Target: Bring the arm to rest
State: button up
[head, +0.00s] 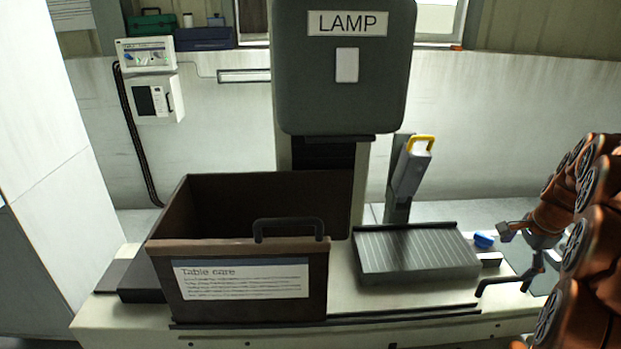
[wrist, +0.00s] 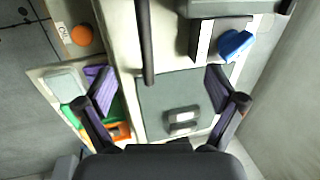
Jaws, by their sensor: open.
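My gripper (wrist: 158,82) is open, with its two purple-padded fingers spread wide and nothing between them. In the head view my gripper (head: 515,238) is at the right, above the right end of the machine bed, and is partly hard to make out. My copper-coloured arm (head: 590,215) fills the right edge of that view. Below the fingers in the wrist view lies a grey plate (wrist: 165,92) with a small pale block (wrist: 183,120) on it.
A blue knob (head: 484,240) and a dark bar handle (head: 500,283) are close to my gripper. A ribbed grey table (head: 415,255) and a brown bin (head: 240,250) stand left of it. The wrist view shows an orange button (wrist: 82,35) and a tray (wrist: 62,82) with coloured items.

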jog(key=s+a+r+n+g, duration=0.15)
jog(key=s+a+n, duration=0.3)
jog(key=a, duration=0.65)
jog(key=s+a+r+n+g, duration=0.15)
jog(key=s+a+n, duration=0.3)
jog(key=a, duration=0.65)
jog(key=s+a+f+n, duration=0.1)
jog(key=s+a+n, duration=0.3)
jog(key=s, duration=0.6)
jog(key=s+a+f+n+g, duration=0.1)
jog(key=s+a+n, duration=0.4)
jog(key=s+a, duration=0.3)
jog(key=s, duration=0.3)
jog(key=shift+s+a+g, duration=0.2)
jog(key=shift+s+g, duration=0.1)
